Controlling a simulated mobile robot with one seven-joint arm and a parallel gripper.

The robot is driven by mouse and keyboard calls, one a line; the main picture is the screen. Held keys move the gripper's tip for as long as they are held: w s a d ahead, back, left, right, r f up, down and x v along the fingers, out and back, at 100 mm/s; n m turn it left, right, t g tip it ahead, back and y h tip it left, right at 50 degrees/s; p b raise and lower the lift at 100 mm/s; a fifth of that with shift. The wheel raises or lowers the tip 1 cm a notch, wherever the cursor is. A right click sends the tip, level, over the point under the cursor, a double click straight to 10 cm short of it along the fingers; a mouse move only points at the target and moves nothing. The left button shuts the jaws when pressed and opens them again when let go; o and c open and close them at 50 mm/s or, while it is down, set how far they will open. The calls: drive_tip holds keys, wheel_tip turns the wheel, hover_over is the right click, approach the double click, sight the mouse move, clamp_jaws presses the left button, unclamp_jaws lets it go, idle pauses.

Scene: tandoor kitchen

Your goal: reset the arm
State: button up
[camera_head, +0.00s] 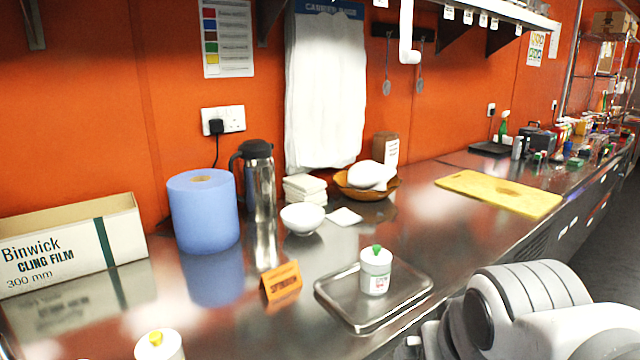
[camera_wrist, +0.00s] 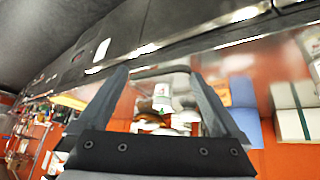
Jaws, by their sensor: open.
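My gripper (camera_wrist: 160,76) shows in the wrist view with its two dark fingers spread apart and nothing between them. That view is turned upside down, with the counter above and the orange wall below. In the head view my white and grey arm fills the lower right corner, in front of the counter edge, and the gripper itself cannot be made out. A white jar with a green knob (camera_head: 376,272) stands upright on a metal tray (camera_head: 335,291). The jar also shows beyond the fingers in the wrist view (camera_wrist: 162,92), apart from them.
The steel counter (camera_head: 420,222) also carries a blue paper roll (camera_head: 203,212), a steel flask (camera_head: 260,185), a white bowl (camera_head: 302,218), an orange sign (camera_head: 282,282), a cling film box (camera_head: 70,243) and a yellow board (camera_head: 498,194). A shelf (camera_head: 480,12) overhangs the back.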

drive_tip(key=s+a+r+g+p, duration=0.1)
drive_tip(key=s+p, duration=0.1)
drive_tip(key=s, duration=0.3)
wheel_tip(320, 180, up, 13)
drive_tip(key=p, duration=1.2)
drive_tip(key=shift+w+y+p, duration=0.2)
drive_tip(key=shift+y+p, duration=0.1)
drive_tip(key=shift+y, duration=0.1)
drive_tip(key=shift+f, duration=0.1)
